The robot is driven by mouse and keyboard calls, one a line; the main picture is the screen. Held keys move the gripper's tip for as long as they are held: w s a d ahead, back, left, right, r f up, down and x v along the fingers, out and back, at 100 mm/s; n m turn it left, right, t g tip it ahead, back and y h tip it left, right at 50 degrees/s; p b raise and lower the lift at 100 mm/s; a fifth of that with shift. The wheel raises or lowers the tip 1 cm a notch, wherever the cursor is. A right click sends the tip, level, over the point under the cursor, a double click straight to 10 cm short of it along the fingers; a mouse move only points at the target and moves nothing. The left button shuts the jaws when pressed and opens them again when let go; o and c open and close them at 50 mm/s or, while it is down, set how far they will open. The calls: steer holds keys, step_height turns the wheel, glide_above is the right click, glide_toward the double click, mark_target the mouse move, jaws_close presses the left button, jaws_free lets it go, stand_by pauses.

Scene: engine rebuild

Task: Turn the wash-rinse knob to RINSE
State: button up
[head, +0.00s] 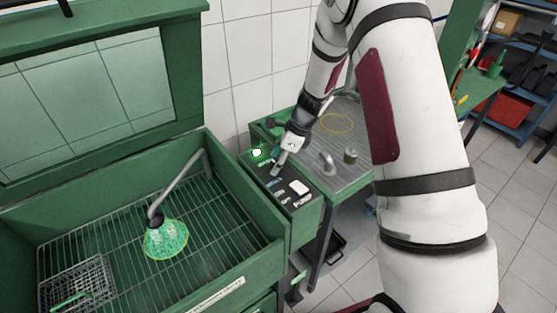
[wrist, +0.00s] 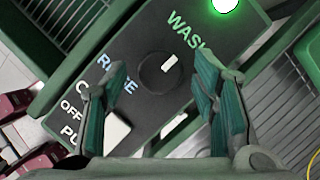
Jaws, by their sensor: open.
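The wash-rinse knob (wrist: 160,73) is a round black knob on the dark control panel (wrist: 140,107). Its white pointer line is turned to the upper right, toward the WASH label (wrist: 187,30). The RINSE label (wrist: 117,72) is to the knob's left in the wrist view and partly hidden by a finger. A green lamp (wrist: 224,5) glows beyond WASH, and it also shows in the head view (head: 257,153). My gripper (wrist: 162,78) is open, with a finger on each side of the knob in the picture and visible gaps between. In the head view my gripper (head: 277,171) hides the knob.
A white rocker switch (head: 299,187) sits on the panel near the OFF and PUMP labels. The green wash basin (head: 268,250) at left holds a spout over a glowing green patch (head: 166,240) and a wire basket (head: 75,285). A metal side table (head: 365,178) carries a yellow ring (head: 337,123).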

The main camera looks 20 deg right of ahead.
steer(key=c, duration=1.2)
steer(key=shift+o, duration=0.2)
